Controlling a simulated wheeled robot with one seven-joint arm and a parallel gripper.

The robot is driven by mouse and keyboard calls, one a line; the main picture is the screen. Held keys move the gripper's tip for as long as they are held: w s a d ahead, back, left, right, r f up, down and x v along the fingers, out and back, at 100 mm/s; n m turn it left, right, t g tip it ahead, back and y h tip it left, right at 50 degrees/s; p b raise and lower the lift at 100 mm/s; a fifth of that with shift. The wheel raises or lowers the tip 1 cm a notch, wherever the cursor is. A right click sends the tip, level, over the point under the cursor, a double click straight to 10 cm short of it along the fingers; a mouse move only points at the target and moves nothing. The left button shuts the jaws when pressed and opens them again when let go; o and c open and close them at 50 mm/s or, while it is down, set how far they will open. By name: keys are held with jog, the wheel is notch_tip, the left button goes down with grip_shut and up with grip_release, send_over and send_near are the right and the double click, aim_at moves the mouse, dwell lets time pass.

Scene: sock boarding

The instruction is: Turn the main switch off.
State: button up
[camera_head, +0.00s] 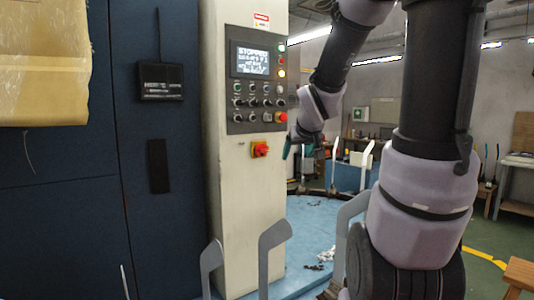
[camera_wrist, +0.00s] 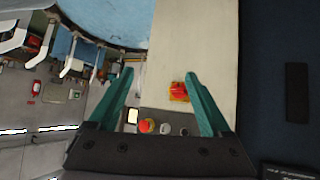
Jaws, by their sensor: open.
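The main switch is a red rotary knob on a yellow plate (camera_head: 260,149), on the cream column below the control panel (camera_head: 256,80). In the wrist view the red and yellow switch (camera_wrist: 179,91) shows between my fingers, nearer the right one, beyond the fingertips. My gripper (camera_head: 297,150) is to the right of the column in the head view, its teal fingers partly seen. In the wrist view my gripper (camera_wrist: 160,80) is open and empty, apart from the switch. The panel screen (camera_head: 251,60) reads "STOPPED". The knob's exact angle is too small to tell.
A red button (camera_head: 281,117) sits at the panel's lower right, above the switch. A dark blue cabinet (camera_head: 160,210) stands left of the column. Grey sock boards (camera_head: 272,250) stand upright around the blue round table (camera_head: 312,225). The space in front of the switch looks clear.

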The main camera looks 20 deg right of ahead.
jog(key=w+d+f+n+t+y, duration=0.1)
jog(key=w+f+n+t+y, duration=0.15)
jog(key=w+f, duration=0.45)
jog(key=n+t+y, duration=0.2)
jog(key=t+y, duration=0.3)
send_near(265, 151)
jog(key=x, duration=0.8)
jog(key=shift+w, duration=0.25)
grip_shut()
